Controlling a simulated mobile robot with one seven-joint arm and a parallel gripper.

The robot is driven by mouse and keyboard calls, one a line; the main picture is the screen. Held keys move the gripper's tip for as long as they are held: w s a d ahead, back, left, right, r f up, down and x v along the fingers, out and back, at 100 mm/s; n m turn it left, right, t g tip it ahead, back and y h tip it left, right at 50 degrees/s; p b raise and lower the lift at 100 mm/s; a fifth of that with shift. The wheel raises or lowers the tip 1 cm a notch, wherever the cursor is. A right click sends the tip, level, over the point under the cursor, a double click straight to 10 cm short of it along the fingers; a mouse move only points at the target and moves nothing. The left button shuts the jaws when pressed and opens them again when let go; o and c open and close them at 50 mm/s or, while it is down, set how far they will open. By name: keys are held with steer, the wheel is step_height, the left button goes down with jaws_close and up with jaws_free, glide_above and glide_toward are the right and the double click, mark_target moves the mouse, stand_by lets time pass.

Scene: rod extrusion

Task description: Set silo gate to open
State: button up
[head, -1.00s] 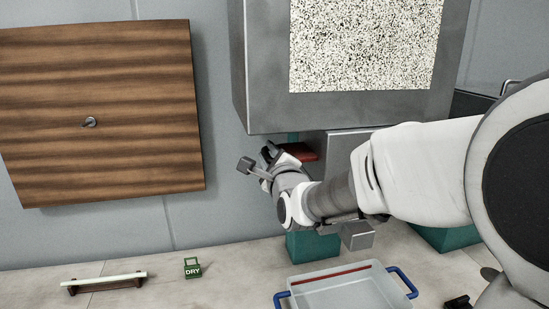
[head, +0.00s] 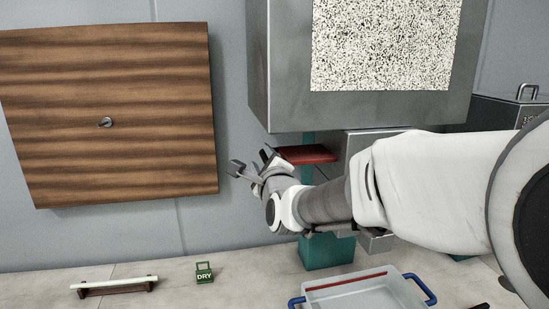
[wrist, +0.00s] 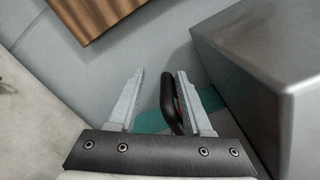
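The silo (head: 290,70) is a grey metal box with a speckled window (head: 382,40). Its gate is a flat red plate (head: 306,153) showing under the box. A dark, rounded handle (wrist: 171,105) shows in the wrist view. My gripper (head: 262,165) is at the left end of the red plate, below the silo's lower left corner. In the wrist view my gripper (wrist: 160,74) is open, with the handle between its fingers, close to the right one. I cannot tell whether that finger touches it. My arm hides part of the area under the silo.
A wooden panel (head: 110,160) with a small knob hangs on the wall at left. Below are a rod on a rack (head: 114,283), a green DRY tag (head: 204,272) and a clear bin with blue handles (head: 360,287). A teal post (head: 325,252) stands under the silo.

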steer(key=shift+d+r, duration=0.1)
steer(key=shift+r, duration=0.05)
steer(key=shift+s+d, duration=0.15)
steer(key=shift+s, duration=0.2)
steer(key=v, duration=1.6)
steer(key=shift+s+b, duration=0.3)
steer(key=s+d+f+n+g+h+p, duration=0.2)
steer(key=s+d+f+n+g, duration=0.2)
steer(key=s+d+n, duration=0.3)
steer(key=s+d+f+n+g+h+p, duration=0.2)
steer(key=s+d+n+g, duration=0.5)
steer(key=n, duration=0.7)
step_height(320, 180, down, 2)
steer(key=shift+s+d+f+g+h+p, duration=0.1)
steer(key=shift+s+d+g+h+p, duration=0.25)
steer(key=shift+s+d+h, duration=0.4)
